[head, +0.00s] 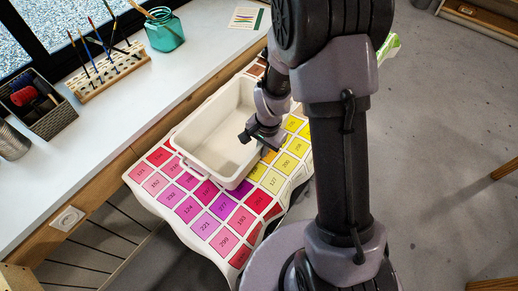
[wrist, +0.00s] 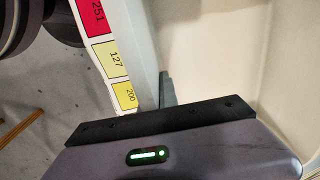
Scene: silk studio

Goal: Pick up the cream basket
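The cream basket (head: 213,132) is an open rectangular tub standing on a table covered with a chart of coloured numbered squares. Its inside looks empty. My gripper (head: 262,142) is over the basket's right long side, close to the rim. In the wrist view, the basket's pale wall and inside (wrist: 215,50) fill the middle and right. One dark finger of my gripper (wrist: 167,90) shows beside the wall, on the basket's inner side. The other finger is not clearly seen, and whether the finger touches the wall cannot be told.
The colour chart (head: 211,224) spreads around the basket. A white counter (head: 110,135) runs along the left, holding a wooden brush rack (head: 108,64), a teal jar (head: 164,32) and a dark box (head: 37,103). Grey floor (head: 440,120) is open on the right.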

